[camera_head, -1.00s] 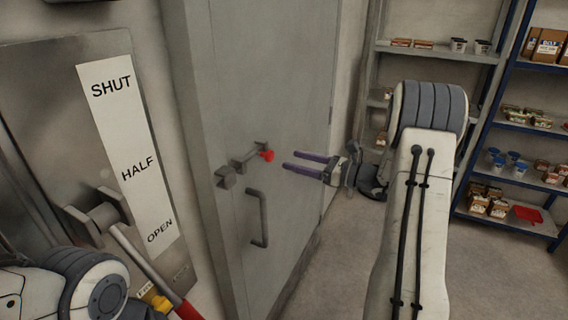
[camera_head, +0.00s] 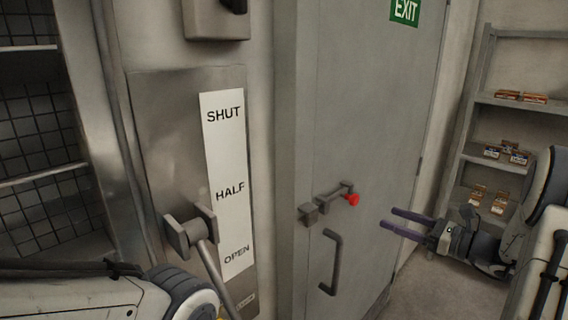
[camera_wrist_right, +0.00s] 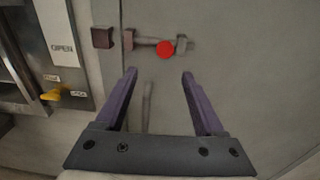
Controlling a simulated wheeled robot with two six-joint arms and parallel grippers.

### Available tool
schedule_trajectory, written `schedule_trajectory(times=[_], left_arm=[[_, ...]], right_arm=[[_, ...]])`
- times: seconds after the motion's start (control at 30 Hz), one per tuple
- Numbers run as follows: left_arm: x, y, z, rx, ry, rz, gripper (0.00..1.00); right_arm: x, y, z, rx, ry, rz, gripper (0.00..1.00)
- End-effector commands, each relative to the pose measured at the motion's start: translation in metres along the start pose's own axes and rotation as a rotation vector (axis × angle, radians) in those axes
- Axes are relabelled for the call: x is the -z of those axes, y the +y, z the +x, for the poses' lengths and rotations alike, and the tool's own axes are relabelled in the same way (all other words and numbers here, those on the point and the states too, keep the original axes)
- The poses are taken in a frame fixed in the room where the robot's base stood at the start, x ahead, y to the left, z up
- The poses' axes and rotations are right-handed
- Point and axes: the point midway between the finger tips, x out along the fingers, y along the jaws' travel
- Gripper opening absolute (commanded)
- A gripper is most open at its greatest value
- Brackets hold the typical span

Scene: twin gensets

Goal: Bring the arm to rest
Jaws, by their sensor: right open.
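My right gripper (camera_head: 402,223) is open and empty in front of the grey door (camera_head: 375,110), to the right of its red-tipped latch (camera_head: 335,194). In the right wrist view its two purple fingers (camera_wrist_right: 158,82) are spread apart, with the red knob (camera_wrist_right: 165,49) of the latch beyond them, apart from the fingertips. My left arm shows at the lower left of the head view, but its gripper is out of view.
A lever (camera_head: 212,268) is mounted on a metal plate beside a SHUT, HALF, OPEN label (camera_head: 228,180). A door handle (camera_head: 332,262) is below the latch. Shelves (camera_head: 522,104) with small goods stand at the right. Floor shows between door and shelves.

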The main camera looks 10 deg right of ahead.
Motion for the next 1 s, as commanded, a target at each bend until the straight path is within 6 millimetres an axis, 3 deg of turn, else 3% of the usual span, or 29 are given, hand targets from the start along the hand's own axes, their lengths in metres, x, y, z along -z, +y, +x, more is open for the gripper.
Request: schedule_trajectory(times=[0.13, 0.2, 0.3, 0.4, 0.5, 0.6, 0.87, 1.0], left_arm=[[0.000, 0.000, 0.000, 0.000, 0.000, 0.000, 0.50], [0.000, 0.000, 0.000, 0.000, 0.000, 0.000, 0.50], [0.000, 0.000, 0.000, 0.000, 0.000, 0.000, 0.50], [0.000, 0.000, 0.000, 0.000, 0.000, 0.000, 0.50], [0.000, 0.000, 0.000, 0.000, 0.000, 0.000, 0.50], [0.000, 0.000, 0.000, 0.000, 0.000, 0.000, 0.50], [0.000, 0.000, 0.000, 0.000, 0.000, 0.000, 0.50], [0.000, 0.000, 0.000, 0.000, 0.000, 0.000, 0.50]], right_arm=[[0.027, 0.060, 0.031, -0.187, 0.191, -0.096, 0.71], [0.050, 0.105, 0.041, -0.338, 0.335, -0.205, 0.71], [0.088, 0.171, 0.034, -0.609, 0.551, -0.450, 0.71], [0.117, 0.211, 0.011, -0.879, 0.712, -0.763, 0.71], [0.133, 0.226, -0.011, -1.106, 0.797, -1.082, 0.71], [0.139, 0.229, -0.022, -1.281, 0.820, -1.379, 0.71], [0.129, 0.229, -0.013, -1.584, 0.698, -2.088, 0.71], [0.115, 0.270, -0.001, -1.675, 0.558, -2.140, 0.71]])
